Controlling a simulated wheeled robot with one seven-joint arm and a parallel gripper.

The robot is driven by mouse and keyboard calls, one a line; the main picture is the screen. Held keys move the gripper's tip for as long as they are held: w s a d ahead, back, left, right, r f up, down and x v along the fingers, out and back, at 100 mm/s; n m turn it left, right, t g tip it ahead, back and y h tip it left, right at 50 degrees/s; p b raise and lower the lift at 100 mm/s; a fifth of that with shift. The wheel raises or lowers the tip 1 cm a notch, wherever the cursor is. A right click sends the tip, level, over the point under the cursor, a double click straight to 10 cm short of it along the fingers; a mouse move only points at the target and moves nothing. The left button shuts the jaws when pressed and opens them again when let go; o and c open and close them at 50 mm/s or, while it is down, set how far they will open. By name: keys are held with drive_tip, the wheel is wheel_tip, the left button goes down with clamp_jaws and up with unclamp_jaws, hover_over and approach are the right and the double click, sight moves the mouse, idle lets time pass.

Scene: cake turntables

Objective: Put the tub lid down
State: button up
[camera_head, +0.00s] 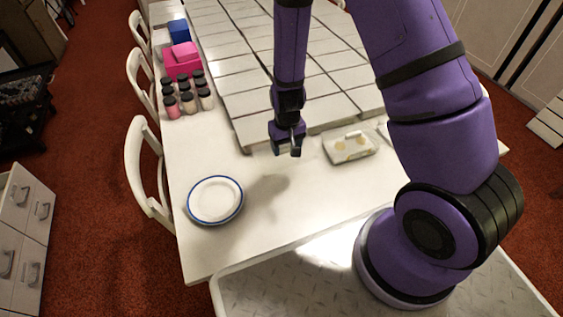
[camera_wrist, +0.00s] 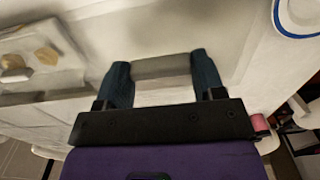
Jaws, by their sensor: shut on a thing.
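My gripper (camera_head: 286,150) hangs over the white table, left of a low tub (camera_head: 350,150) with brown round pieces showing in it. In the wrist view my gripper (camera_wrist: 162,68) has its two dark fingers on either side of a pale grey bar, which looks like the grip of the tub lid (camera_wrist: 165,68). The lid's outline is hard to make out against the white table. The tub shows at the left of the wrist view (camera_wrist: 40,60), apart from the fingers. A small white piece lies over the tub; what it is I cannot tell.
A blue-rimmed white plate (camera_head: 215,200) lies front left on the table (camera_head: 215,250). Several dark-capped jars (camera_head: 187,95) and a pink box (camera_head: 182,62) stand behind it. Pale slabs (camera_head: 300,95) cover the back. Bare table lies between plate and tub. White chairs (camera_head: 145,160) line the left.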

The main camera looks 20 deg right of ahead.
sight(286, 173)
drive_tip(key=shift+f, duration=4.8)
drive_tip(key=shift+f, duration=0.1)
drive_tip(key=o, duration=0.9)
wheel_tip(286, 173, up, 12)
drive_tip(key=shift+r, duration=0.25)
